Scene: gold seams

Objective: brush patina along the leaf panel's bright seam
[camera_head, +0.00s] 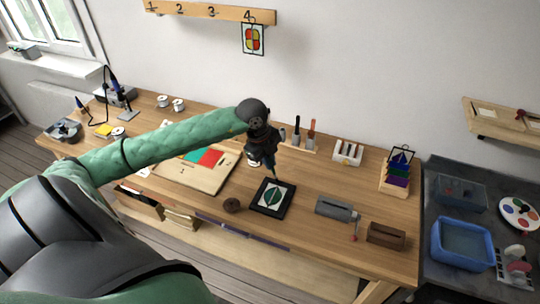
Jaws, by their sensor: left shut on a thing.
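The leaf panel (272,196), white with a dark green leaf, lies on a black tray (258,208) near the front middle of the bench. My left arm reaches in from the left. My left gripper (268,163) is above the far edge of the panel, shut on a thin dark tool that looks like a brush (275,178). The brush points down, its tip at or just above the panel's far part. I cannot tell whether it touches. The seam is too small to make out. My right gripper is not in view.
A brown round object (232,205) sits just left of the tray. A wooden board (205,183) with coloured pieces lies left. A tool rack (298,143) stands behind.

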